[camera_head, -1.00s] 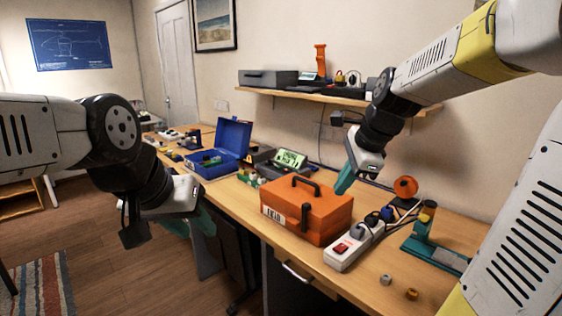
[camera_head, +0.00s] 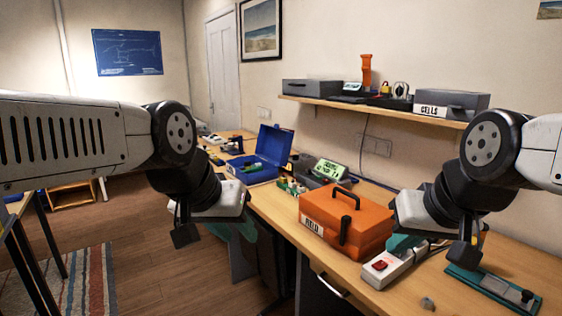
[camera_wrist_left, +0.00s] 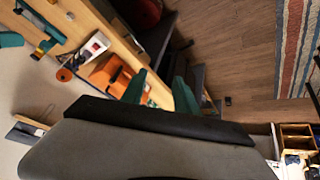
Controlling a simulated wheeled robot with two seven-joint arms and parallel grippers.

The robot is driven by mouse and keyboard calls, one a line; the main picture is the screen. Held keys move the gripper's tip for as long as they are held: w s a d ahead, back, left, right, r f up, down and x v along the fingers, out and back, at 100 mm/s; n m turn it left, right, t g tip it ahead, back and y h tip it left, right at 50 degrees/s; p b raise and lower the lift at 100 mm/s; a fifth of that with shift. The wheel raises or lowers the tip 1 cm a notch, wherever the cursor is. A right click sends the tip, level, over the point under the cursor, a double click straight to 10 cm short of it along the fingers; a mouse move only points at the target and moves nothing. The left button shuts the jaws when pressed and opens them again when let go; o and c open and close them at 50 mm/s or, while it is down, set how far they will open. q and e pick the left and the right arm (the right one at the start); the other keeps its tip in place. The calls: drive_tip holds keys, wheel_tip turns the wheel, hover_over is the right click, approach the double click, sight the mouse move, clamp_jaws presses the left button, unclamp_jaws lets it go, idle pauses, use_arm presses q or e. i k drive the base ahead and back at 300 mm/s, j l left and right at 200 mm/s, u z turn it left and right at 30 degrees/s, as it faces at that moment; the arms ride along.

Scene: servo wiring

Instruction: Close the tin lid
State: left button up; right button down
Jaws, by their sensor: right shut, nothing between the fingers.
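The blue tin (camera_head: 262,165) stands on the far part of the bench in the head view, with its lid (camera_head: 275,144) raised and open. Some small items show inside it. My left gripper (camera_head: 242,232) hangs in front of the bench edge, nearer than the tin and apart from it. In the left wrist view its two teal fingers (camera_wrist_left: 160,92) are spread with nothing between them. My right gripper (camera_head: 402,246) is low over the bench, right of the orange box and by the power strip, its fingers shut and empty, partly hidden by the wrist.
An orange toolbox (camera_head: 345,222) with a black handle stands between my grippers. A white power strip (camera_head: 385,268) lies beside it. A device with a green display (camera_head: 328,171) stands near the tin. A shelf (camera_head: 375,107) with boxes runs along the wall above.

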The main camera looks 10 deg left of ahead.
sight(274, 145)
drive_tip(key=i+j+z, duration=0.1)
drive_tip(key=z, duration=0.25)
drive_tip(key=i+j+z, duration=0.1)
drive_tip(key=z, duration=0.25)
drive_tip(key=j+z, duration=0.2)
drive_tip(key=z, duration=0.15)
drive_tip(key=i+j+z, duration=0.2)
drive_tip(key=j, duration=0.45)
drive_tip(key=i+j+z, duration=0.2)
drive_tip(key=j, duration=0.45)
drive_tip(key=j+z, duration=0.2)
drive_tip(key=j, duration=0.45)
